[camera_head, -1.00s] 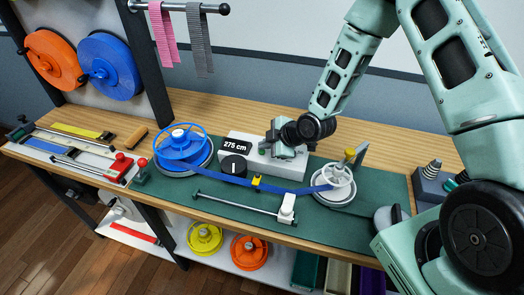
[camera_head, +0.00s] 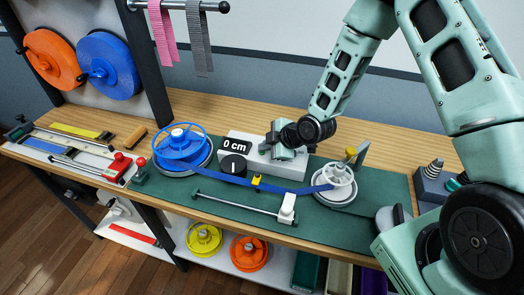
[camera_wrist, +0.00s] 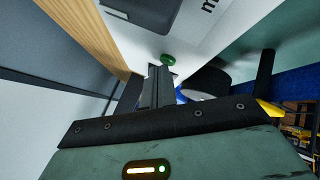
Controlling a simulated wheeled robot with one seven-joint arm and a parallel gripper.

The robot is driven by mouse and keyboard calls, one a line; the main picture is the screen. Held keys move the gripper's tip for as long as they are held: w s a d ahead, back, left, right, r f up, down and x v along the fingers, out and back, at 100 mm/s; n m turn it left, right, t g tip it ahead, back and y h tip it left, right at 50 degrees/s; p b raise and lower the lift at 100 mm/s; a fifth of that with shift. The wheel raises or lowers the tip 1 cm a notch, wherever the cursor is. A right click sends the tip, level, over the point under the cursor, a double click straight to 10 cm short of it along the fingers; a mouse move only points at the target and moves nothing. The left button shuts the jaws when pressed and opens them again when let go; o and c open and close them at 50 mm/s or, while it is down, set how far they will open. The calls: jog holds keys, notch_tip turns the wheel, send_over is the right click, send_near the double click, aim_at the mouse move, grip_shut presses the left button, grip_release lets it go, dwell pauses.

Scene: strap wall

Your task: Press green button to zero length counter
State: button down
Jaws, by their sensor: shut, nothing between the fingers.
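The length counter (camera_head: 262,150) is a light grey box on the green mat, and its dark display (camera_head: 236,145) reads "0 cm". The green button (camera_wrist: 168,59) shows in the wrist view, just beyond the fingertips of my gripper (camera_wrist: 160,72). The fingers are shut with nothing between them. Whether they touch the button I cannot tell. In the head view my gripper (camera_head: 276,138) is over the right part of the counter box and hides the button there.
A blue strap (camera_head: 230,181) runs from the blue reel (camera_head: 181,145) past the counter to a white reel (camera_head: 338,177). A white-handled lever (camera_head: 287,208) lies in front. Bare wood is behind the counter.

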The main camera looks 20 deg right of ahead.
aim_at(265, 154)
jog(key=shift+r, duration=0.1)
jog(key=shift+r+p, duration=0.45)
jog(key=shift+r, duration=0.35)
notch_tip(265, 154, up, 5)
jog(key=p, duration=0.3)
dwell(0.4)
dwell(0.6)
jog(key=s+a+r+m+g+h+b, duration=0.1)
jog(key=s+a+r+m+g+b, duration=0.1)
jog(key=s+a+r, duration=0.35)
jog(key=s+a+r+m+g+h+b, duration=0.2)
jog(key=s+r, duration=0.1)
jog(key=s, duration=0.6)
jog(key=s+r+m+g+h+b, duration=0.1)
jog(key=s+r+m+g+b, duration=0.1)
jog(key=s, duration=1.6)
notch_tip(265, 154, up, 2)
jog(key=shift+d+r+m+g+h+b, duration=0.15)
jog(key=shift+m+g+h+b, duration=0.25)
jog(key=shift+m+g, duration=0.55)
